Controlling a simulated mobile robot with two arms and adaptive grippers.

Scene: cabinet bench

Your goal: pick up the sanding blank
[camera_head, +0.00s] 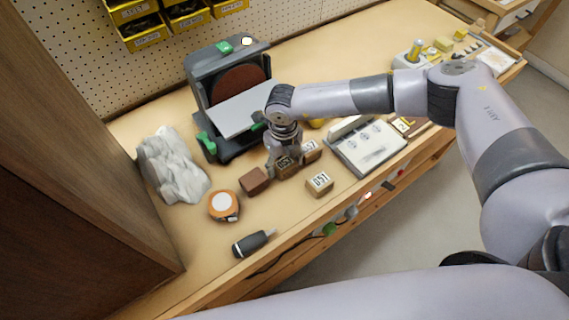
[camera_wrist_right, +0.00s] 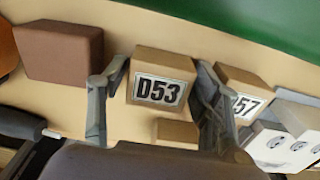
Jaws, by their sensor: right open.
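Several small tan blocks with printed labels stand on the bench, and I cannot tell by name which is the sanding blank. My right gripper (camera_head: 283,160) points down over the block marked D53 (camera_head: 285,169). In the right wrist view, the open fingers (camera_wrist_right: 160,92) sit on either side of the D53 block (camera_wrist_right: 164,62), with its label between them. A block marked 57 (camera_head: 310,149) stands close beside the right finger; it also shows in the wrist view (camera_wrist_right: 240,78). Another labelled block (camera_head: 320,184) stands nearer the front edge. My left gripper is not in view.
A brown block (camera_head: 253,181) is left of the gripper. An orange tape roll (camera_head: 223,205), dark-handled tool (camera_head: 252,243) and grey rock-like lump (camera_head: 172,165) lie further left. A disc sander (camera_head: 238,84) stands behind. A white tray (camera_head: 368,146) is to the right.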

